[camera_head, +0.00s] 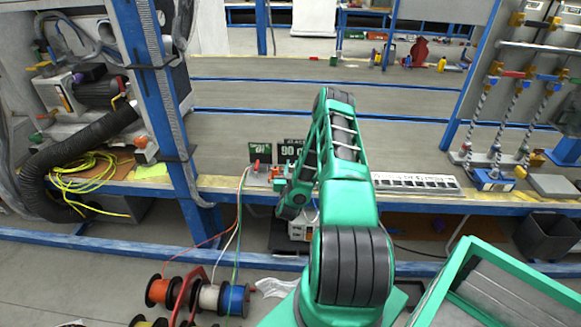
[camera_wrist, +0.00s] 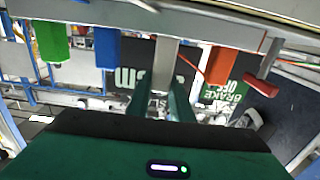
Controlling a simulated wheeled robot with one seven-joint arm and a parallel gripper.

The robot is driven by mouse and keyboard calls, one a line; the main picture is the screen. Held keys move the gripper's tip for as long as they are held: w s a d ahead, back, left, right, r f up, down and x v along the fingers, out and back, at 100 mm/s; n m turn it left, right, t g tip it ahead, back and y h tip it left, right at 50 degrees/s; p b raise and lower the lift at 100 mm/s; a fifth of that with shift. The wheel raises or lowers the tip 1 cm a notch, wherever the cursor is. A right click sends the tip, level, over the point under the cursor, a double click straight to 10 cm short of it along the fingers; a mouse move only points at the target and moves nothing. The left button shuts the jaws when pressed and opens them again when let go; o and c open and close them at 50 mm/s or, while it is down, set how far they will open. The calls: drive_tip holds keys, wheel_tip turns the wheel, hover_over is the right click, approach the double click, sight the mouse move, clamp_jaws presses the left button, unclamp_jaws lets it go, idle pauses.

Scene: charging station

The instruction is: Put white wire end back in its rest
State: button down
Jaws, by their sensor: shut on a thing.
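My gripper (camera_wrist: 166,85) has its two dark green fingers close together, shut on a pale grey-white block that I take for the white wire end (camera_wrist: 166,58). The block stands in line with a green block (camera_wrist: 52,42), a blue block (camera_wrist: 106,46) and an orange-red block (camera_wrist: 220,66), below a grey bar (camera_wrist: 225,32). I cannot tell whether the white end touches the bar or sits in its rest. In the head view my arm hides the gripper and the held end. The white wire (camera_head: 237,225) runs from the spools up to the bench.
A red lever-like piece (camera_wrist: 262,82) is at the right of the bar. Dark signs (camera_head: 292,152) stand on the bench. Wire spools (camera_head: 208,297) lie on the floor, and a blue post (camera_head: 152,90) rises left of my arm. A pale slotted strip (camera_head: 415,182) lies to the right.

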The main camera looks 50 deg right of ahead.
drive_tip(key=shift+f, duration=1)
drive_tip(key=c, duration=1.5)
unclamp_jaws()
drive_tip(key=shift+s, duration=0.1)
